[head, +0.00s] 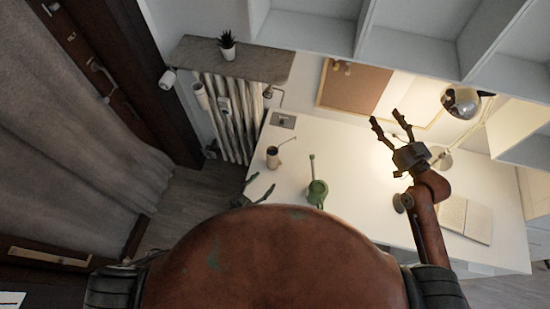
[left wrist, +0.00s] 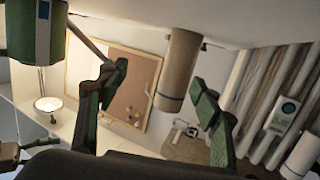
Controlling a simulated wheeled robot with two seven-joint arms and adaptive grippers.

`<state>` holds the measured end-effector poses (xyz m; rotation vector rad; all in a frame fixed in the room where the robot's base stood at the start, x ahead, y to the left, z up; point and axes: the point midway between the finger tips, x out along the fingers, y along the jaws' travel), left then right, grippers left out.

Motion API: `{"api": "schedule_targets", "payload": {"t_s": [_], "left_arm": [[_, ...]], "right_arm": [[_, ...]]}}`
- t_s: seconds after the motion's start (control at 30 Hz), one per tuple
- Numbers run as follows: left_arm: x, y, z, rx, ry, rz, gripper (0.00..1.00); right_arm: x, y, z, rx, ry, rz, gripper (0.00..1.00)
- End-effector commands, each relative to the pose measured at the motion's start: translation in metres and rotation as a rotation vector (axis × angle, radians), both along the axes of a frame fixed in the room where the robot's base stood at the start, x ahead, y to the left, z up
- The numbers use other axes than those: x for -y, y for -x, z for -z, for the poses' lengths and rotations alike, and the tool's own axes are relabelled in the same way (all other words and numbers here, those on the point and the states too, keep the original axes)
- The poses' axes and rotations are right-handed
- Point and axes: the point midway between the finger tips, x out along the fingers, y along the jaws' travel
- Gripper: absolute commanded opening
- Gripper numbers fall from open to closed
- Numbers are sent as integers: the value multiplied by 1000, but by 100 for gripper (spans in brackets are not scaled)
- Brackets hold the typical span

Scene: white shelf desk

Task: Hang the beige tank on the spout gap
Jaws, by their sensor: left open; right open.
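A beige cylindrical tank (head: 273,158) with a dark top and a thin spout stands on the white desk, near its left end. The beige tank (left wrist: 178,70) shows upside down in the left wrist view, beyond and between the spread fingers, not touching them as far as I can tell. My left gripper (head: 262,184) is open and empty at the desk's front left edge, short of the tank; most of its arm is hidden by my body. My right gripper (head: 385,117) is open and empty over the right half of the desk. I cannot tell which gap is the spout gap.
A green watering can (head: 317,192) stands right of the tank, its spout pointing up. A lamp (head: 461,101) and open book (head: 466,220) are at right. The desk's middle is clear.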

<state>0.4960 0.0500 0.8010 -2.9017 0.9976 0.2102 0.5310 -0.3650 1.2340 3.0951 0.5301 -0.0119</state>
Motion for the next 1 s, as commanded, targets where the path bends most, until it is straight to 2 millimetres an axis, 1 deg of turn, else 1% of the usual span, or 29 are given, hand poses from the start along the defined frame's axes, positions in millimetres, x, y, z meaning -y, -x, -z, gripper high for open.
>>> {"api": "schedule_targets", "payload": {"t_s": [0.03,0.13,0.23,0.3,0.37,0.6,0.7,0.87,0.97,1.0], "left_arm": [[-10,-8,-6,29,19,-6,59],[-24,-17,-17,71,61,-11,59],[-31,-21,-25,96,91,-10,59],[-31,-25,-28,106,102,-8,59],[-27,-32,-30,110,107,-7,59],[-2,-64,-31,112,106,-7,59],[4,-72,-30,109,105,-8,59],[10,-79,-30,110,107,-9,59],[18,-88,-32,111,107,-7,59],[24,-93,-33,111,106,-6,59]], "right_arm": [[0,0,0,0,0,0,56],[0,0,0,0,0,0,56],[0,0,0,0,0,0,56],[0,0,0,0,0,0,56],[0,0,0,0,0,0,56],[0,0,0,0,0,0,56],[0,0,0,0,0,0,56],[0,0,0,0,0,0,56],[0,0,0,0,0,0,56],[0,0,0,0,0,0,56]]}}
